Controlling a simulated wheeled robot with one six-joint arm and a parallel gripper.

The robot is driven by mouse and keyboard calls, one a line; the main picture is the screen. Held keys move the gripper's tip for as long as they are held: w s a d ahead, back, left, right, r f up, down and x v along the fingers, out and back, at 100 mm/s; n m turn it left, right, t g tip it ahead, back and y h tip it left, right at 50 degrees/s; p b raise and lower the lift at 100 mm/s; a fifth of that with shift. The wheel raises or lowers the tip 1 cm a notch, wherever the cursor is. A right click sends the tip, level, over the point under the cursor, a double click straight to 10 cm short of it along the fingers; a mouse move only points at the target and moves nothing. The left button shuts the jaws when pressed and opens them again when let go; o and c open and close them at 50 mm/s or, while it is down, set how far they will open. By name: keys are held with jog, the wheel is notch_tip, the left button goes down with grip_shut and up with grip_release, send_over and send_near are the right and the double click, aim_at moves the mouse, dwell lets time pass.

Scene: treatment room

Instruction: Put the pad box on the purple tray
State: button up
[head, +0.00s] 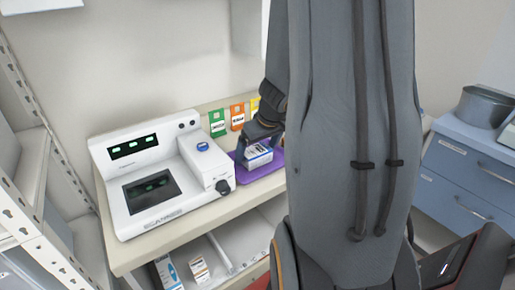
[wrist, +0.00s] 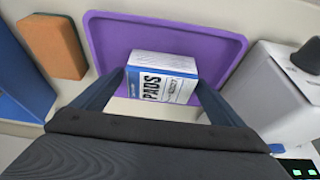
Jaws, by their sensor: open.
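The pad box (wrist: 162,78) is a small white and blue box marked PADS. In the wrist view it lies over the near part of the purple tray (wrist: 220,45), between my two fingers. The box also shows in the head view (head: 257,155), just below my gripper (head: 262,138), on or just over the tray (head: 268,168). My gripper, also in the wrist view (wrist: 161,92), is open, with a finger on each side of the box. Whether the fingers touch the box, and whether its underside rests fully on the tray, I cannot tell. My arm hides the tray's right part in the head view.
A white machine (head: 155,175) stands on the counter left of the tray. Green (head: 218,122) and orange (head: 237,116) packets stand behind it by the wall. Small boxes (head: 199,269) sit on the shelf below. A blue drawer cabinet (head: 465,170) stands at right.

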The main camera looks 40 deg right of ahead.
jog(key=shift+r, duration=0.15)
jog(key=shift+r+p, duration=0.35)
jog(key=shift+r, duration=0.05)
jog(key=v, duration=1.1)
jog(key=shift+s+p, duration=0.25)
jog(key=shift+p, duration=0.2)
